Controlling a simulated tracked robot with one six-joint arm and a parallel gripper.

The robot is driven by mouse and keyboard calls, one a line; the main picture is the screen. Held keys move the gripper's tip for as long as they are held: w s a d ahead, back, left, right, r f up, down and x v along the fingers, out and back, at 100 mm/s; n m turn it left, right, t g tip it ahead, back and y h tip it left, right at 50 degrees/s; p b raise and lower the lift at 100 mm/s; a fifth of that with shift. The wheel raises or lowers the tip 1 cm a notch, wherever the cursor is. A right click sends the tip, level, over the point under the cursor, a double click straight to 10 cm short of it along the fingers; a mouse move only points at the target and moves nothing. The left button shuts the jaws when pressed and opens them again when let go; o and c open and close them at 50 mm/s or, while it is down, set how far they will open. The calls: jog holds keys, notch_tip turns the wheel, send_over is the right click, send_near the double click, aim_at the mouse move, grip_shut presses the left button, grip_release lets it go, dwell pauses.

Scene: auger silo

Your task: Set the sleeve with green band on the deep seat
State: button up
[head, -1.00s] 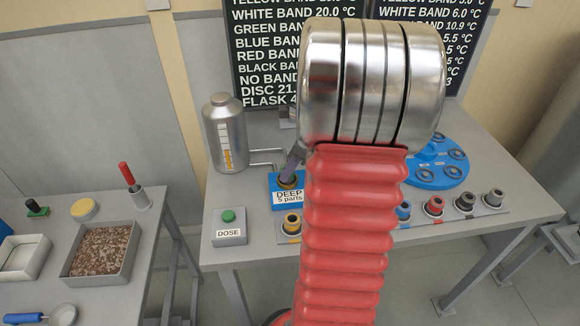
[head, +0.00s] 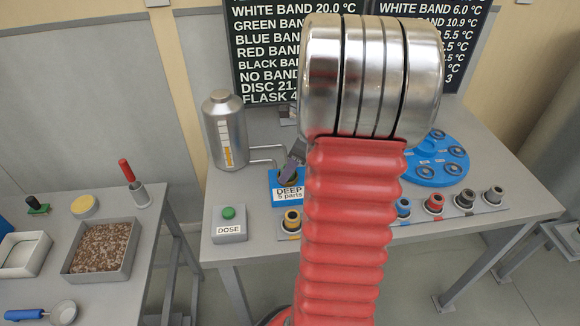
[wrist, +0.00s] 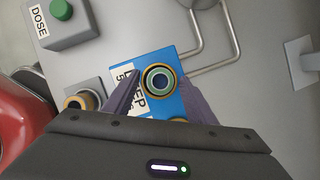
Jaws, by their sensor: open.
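The deep seat is a blue block (head: 275,183) labelled DEEP, 5 parts; it also shows in the wrist view (wrist: 178,60). On it, in the wrist view, is a round piece (wrist: 160,79) with a tan outer ring and a greenish inner ring, seemingly the sleeve with green band. I cannot tell how deep it sits. My gripper (wrist: 160,88) is open, one purple finger on each side of this piece, with no clear contact. In the head view my gripper (head: 292,166) is low over the block and hides the piece.
A DOSE button box (head: 228,223) and a metal tank (head: 225,132) with a bent pipe stand close by. A yellow-banded sleeve (head: 292,220) and several others, including a red-banded one (head: 434,203), stand along the front. A blue turntable (head: 437,168) is at right. My arm hides the middle.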

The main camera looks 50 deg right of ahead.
jog(key=shift+r, duration=0.6)
jog(key=v, duration=1.2)
jog(key=w+a+r+n+h, duration=0.1)
jog(key=a+r+n, duration=0.1)
jog(key=a+n, duration=0.65)
jog(key=w+a+r+n, duration=0.1)
jog(key=a+n, duration=0.5)
jog(key=a, duration=0.5)
jog(key=s+a+n, duration=0.3)
jog(key=a+n, duration=0.5)
jog(key=s+a+f+n+t, duration=0.1)
jog(key=s+a+n, duration=0.3)
jog(key=a+n, duration=0.4)
jog(key=shift+n+h, duration=0.4)
jog(key=shift+n, duration=0.05)
